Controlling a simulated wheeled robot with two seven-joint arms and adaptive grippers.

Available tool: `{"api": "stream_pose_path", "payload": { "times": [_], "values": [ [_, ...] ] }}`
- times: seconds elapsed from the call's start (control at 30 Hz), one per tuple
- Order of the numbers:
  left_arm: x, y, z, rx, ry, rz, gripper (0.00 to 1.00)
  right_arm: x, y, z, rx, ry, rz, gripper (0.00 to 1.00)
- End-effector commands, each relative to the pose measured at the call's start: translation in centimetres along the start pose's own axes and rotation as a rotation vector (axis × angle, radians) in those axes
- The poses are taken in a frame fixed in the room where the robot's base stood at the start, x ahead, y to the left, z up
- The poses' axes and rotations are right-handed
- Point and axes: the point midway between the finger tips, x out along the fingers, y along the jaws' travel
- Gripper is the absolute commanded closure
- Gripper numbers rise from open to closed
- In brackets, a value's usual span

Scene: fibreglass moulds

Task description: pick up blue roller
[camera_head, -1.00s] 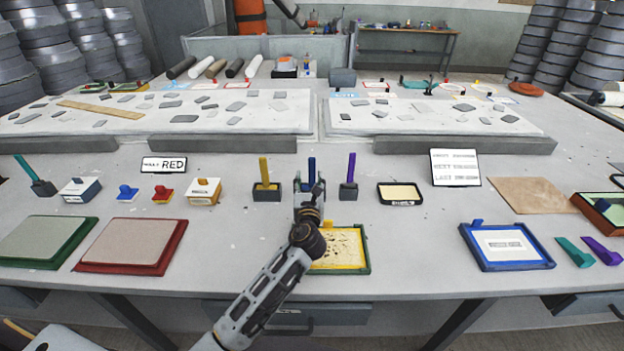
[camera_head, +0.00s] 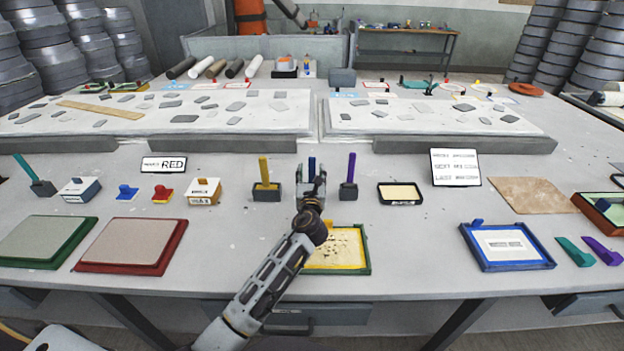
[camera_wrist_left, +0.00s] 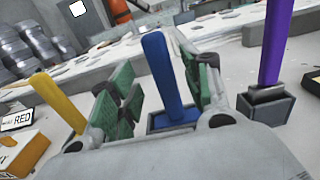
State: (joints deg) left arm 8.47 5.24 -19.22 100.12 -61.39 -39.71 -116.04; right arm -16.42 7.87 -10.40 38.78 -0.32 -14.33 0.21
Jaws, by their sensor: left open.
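The blue roller (camera_head: 311,168) stands upright in a small holder at the middle of the table, partly hidden by my left gripper (camera_head: 311,188). In the left wrist view the blue roller (camera_wrist_left: 163,75) rises between the two green-padded fingers of my left gripper (camera_wrist_left: 160,100). The fingers are open, one on each side of the handle, with gaps visible. The base of the blue roller is partly hidden behind the gripper body. My right gripper is not in view.
A yellow-handled roller (camera_head: 263,172) stands close on the left and a purple-handled one (camera_head: 350,172) close on the right. A yellow tray with a green frame (camera_head: 340,250) lies under my forearm. A black-rimmed tray (camera_head: 400,193) lies farther right.

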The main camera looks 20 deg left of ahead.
Motion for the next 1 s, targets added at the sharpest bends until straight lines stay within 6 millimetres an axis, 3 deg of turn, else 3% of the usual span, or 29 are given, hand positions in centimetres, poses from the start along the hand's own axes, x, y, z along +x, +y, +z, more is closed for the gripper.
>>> {"api": "stream_pose_path", "payload": {
  "times": [0.33, 0.87, 1.0],
  "values": [
    [3.0, -0.3, 0.0, 0.000, 0.000, -0.001, 0.52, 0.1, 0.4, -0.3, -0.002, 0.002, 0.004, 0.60],
    [3.2, -0.2, 0.0, 0.000, 0.000, -0.001, 0.52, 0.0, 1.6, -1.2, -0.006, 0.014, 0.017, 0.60],
    [3.2, -0.2, 0.0, 0.000, 0.000, -0.001, 0.67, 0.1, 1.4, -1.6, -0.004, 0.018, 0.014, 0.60]
  ]
}}
